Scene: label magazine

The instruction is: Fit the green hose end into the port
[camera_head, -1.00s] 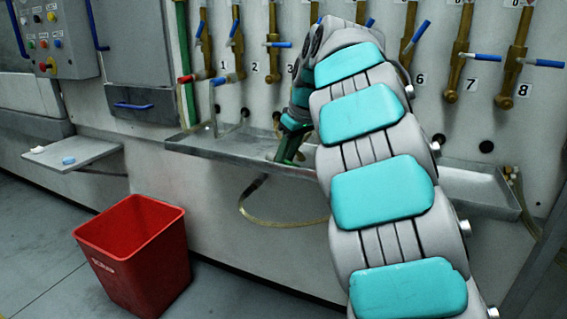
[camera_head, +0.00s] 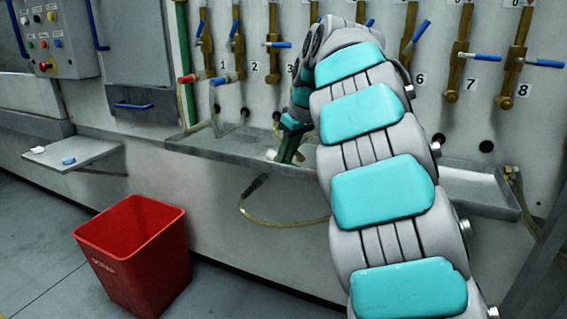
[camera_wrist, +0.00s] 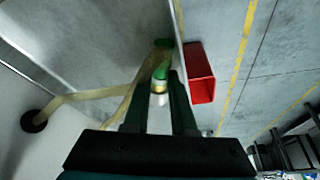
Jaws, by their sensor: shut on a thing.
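The green hose end (camera_wrist: 161,68) shows between the fingertips of my gripper (camera_wrist: 157,82) in the wrist view. It has a pale, brass-coloured tip, and my gripper is shut on it. A translucent yellowish hose (camera_wrist: 88,94) runs near it to a dark round fitting (camera_wrist: 35,121) on the left. In the head view my gripper (camera_head: 288,152) is at the long metal trough, partly hidden by my arm. Dark round holes (camera_head: 486,146) sit in the panel below the numbered valves. I cannot tell which is the port; the middle ones are hidden.
The metal trough (camera_head: 225,157) runs along the panel. Brass valves with blue handles (camera_head: 459,58) stand above it. A hose loop (camera_head: 262,218) hangs below it. A red bin (camera_head: 137,255) stands on the floor at left, near a small shelf (camera_head: 85,150).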

